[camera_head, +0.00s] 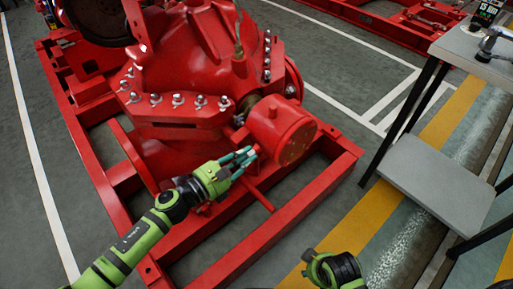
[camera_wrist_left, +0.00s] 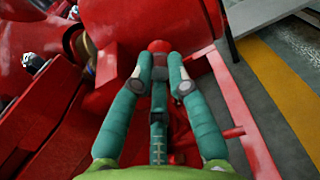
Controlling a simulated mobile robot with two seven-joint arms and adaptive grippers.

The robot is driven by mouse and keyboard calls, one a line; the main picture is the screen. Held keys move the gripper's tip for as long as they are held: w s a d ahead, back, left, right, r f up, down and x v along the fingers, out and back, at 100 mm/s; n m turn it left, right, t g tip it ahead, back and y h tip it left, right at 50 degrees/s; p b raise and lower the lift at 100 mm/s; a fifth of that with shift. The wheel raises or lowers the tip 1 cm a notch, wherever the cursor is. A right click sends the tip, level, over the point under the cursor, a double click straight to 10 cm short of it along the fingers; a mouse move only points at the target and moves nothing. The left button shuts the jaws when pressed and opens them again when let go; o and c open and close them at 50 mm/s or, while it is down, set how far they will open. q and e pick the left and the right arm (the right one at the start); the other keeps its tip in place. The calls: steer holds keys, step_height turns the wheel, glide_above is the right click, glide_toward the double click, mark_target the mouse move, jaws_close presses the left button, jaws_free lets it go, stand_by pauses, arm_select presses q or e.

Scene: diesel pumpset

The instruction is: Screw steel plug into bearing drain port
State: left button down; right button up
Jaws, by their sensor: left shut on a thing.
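My left gripper (camera_head: 254,153) is beside the lower left of the red bearing housing (camera_head: 285,132), a short cylinder on the end of the pump. Its teal fingers are closed on a small piece, which I take for the steel plug (camera_wrist_left: 159,47); it looks red and rounded at its end between the fingertips in the left wrist view. Its shank is mostly hidden by the fingers. The drain port cannot be made out, and whether the plug touches it cannot be told. My right gripper (camera_head: 314,264) shows only partly at the bottom edge.
The red pump casing (camera_head: 190,65) with several bolts stands behind, on a red base frame (camera_head: 215,255) whose rails run below my left gripper. A grey workbench with a lower shelf (camera_head: 430,180) stands at right. Open floor lies between frame and bench.

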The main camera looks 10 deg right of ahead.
arm_select(q)
steer(key=shift+m+b, duration=0.65)
steer(key=shift+m, duration=0.05)
steer(key=shift+r+m+b, duration=0.1)
steer(key=shift+m+b, duration=0.4)
steer(key=shift+m, duration=0.5)
steer(key=c, duration=1.1)
jaws_free()
steer(key=shift+d, duration=0.1)
